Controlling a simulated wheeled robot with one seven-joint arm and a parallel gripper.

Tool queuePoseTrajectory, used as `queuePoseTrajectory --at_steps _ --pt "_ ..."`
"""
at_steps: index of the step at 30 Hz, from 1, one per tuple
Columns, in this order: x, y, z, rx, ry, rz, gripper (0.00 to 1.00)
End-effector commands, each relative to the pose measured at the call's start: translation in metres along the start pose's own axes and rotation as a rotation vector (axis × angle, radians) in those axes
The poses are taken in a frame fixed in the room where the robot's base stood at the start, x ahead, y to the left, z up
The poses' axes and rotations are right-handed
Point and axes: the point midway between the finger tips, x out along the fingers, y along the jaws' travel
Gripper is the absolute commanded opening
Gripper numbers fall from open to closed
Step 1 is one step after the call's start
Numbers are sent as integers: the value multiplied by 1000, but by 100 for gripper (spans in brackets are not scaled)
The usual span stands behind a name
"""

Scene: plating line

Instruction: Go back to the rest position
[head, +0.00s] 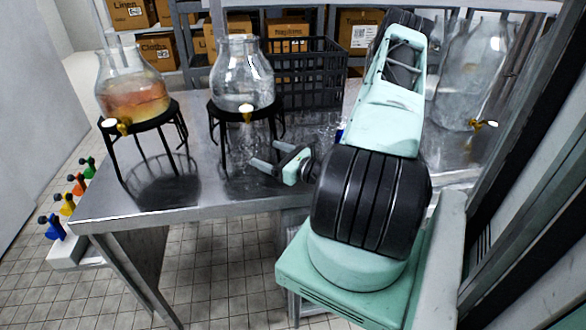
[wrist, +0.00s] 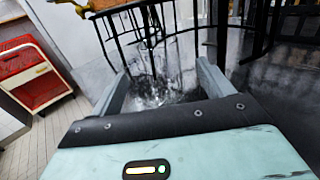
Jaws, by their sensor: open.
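My gripper (head: 264,162) is over the steel table (head: 130,195), in front of the middle glass dispenser (head: 242,75). Its two fingers are apart with nothing held between them. In the wrist view my gripper (wrist: 160,85) also shows open, with the table's shiny top and black stand legs beyond the fingers. My arm reaches from the right side of the head view over the table and hides part of its right side.
A dispenser with orange liquid (head: 135,88) stands at left on a black stand (head: 112,150). Another dispenser (head: 470,75) is at right. A dark crate (head: 310,75) and clear glasses (head: 325,130) are behind my gripper. A red cart (wrist: 35,75) stands left in the wrist view.

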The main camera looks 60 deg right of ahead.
Motion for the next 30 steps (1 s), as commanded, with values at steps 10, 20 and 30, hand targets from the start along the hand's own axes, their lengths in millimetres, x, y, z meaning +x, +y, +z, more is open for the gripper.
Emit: queuePoseTrajectory --at_steps 10,20,30 --pt "-65 -1 -2 -1 0 -2 80" --pt "-77 0 0 1 0 0 80" --pt "-40 67 31 -78 -31 356 80"
